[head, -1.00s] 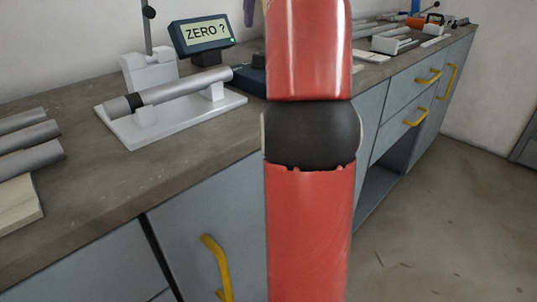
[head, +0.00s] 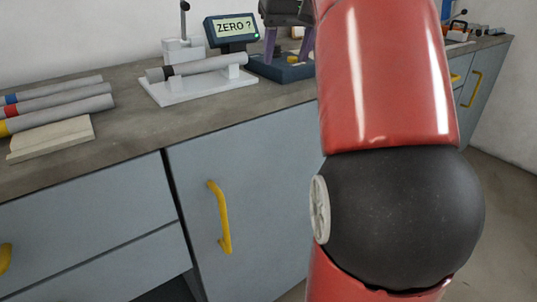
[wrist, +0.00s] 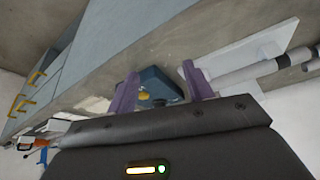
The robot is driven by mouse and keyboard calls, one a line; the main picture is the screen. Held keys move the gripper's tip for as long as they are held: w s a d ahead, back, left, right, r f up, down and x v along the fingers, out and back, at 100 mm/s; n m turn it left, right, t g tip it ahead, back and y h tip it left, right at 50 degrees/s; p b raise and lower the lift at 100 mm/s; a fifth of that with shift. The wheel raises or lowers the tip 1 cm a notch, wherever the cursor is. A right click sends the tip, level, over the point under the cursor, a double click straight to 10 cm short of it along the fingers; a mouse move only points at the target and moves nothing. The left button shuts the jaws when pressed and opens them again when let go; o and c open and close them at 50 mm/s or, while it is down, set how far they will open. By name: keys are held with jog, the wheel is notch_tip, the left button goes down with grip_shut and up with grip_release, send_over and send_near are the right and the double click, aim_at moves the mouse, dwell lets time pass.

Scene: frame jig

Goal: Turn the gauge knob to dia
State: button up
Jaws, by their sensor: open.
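The gauge display (head: 232,28) reads "ZERO ?" and stands behind the white jig on the bench. A dark blue box (head: 264,70) sits to its right, with a small yellow knob (head: 293,59) on it. The knob also shows in the wrist view (wrist: 144,95), partly hidden; its setting and any labels are too small to read. My gripper (head: 288,52) is open, its purple fingers pointing down on either side of the knob in the picture. In the wrist view the fingers (wrist: 160,75) are apart with the blue box between them. I cannot tell whether they touch the knob.
A grey tube (head: 207,65) lies on the white jig base (head: 200,91), left of the box. Several tubes with coloured bands (head: 55,103) lie at the bench's left, by a pale wooden block (head: 50,138). My red arm covers part of the bench at right.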

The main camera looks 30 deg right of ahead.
jog(key=s+a+f, duration=0.3)
jog(key=a+f, duration=0.1)
jog(key=f, duration=0.3)
jog(key=s+a+f+n+b, duration=0.1)
jog(key=s+a+f, duration=0.2)
jog(key=a+f, duration=0.2)
jog(key=shift+s+f, duration=0.25)
jog(key=shift+f, duration=1.05)
jog(key=shift+a, duration=0.1)
